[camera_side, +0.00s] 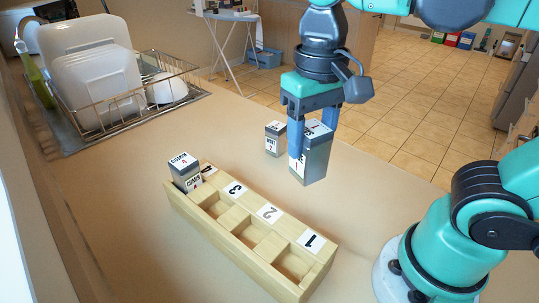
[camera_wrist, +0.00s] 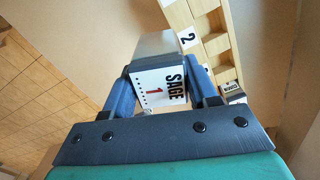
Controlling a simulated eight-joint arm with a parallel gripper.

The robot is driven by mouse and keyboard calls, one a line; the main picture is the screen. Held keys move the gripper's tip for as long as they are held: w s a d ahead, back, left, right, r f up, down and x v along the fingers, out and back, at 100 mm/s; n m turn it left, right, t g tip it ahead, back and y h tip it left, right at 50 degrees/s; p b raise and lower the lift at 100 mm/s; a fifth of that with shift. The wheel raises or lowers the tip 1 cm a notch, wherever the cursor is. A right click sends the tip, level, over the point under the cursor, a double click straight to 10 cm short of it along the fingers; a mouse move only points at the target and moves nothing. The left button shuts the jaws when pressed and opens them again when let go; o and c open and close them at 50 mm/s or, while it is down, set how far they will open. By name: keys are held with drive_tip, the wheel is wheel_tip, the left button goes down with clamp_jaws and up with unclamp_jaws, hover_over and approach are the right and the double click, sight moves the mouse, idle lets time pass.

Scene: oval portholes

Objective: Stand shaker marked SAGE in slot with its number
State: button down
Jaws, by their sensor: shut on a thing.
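My gripper (camera_side: 314,132) is shut on the grey SAGE shaker (camera_side: 316,163), behind the rack's right half in the side view. The shaker is upright and seems clear of the counter. In the wrist view the white label of the SAGE shaker (camera_wrist: 160,86) shows a red 1 between my fingers. The wooden rack (camera_side: 225,240) has slots numbered 4, 3, 2, 1 from left to right. The slot marked 1 (camera_side: 293,263) is empty, at the rack's near right end. Slots 2 and 3 are also empty. The CUMIN shaker (camera_side: 186,173), marked 4, stands in slot 4.
A small grey shaker (camera_side: 274,140) marked 2 stands on the counter, left of the SAGE shaker. A wire dish rack (camera_side: 140,105) with white dishes is at the far left. The counter (camera_side: 130,165) left of the rack is bare.

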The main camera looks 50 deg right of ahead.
drive_tip(key=s+a+f+n, duration=0.3)
drive_tip(key=s+a+f, duration=0.1)
drive_tip(key=a+f, duration=0.3)
drive_tip(key=shift+s+a+n, duration=0.25)
drive_tip(key=shift+a+n, duration=0.05)
drive_tip(key=shift+a, duration=0.05)
drive_tip(key=shift+f, duration=2)
idle(2.2)
unclamp_jaws()
wheel_tip(320, 180, up, 7)
idle(1.1)
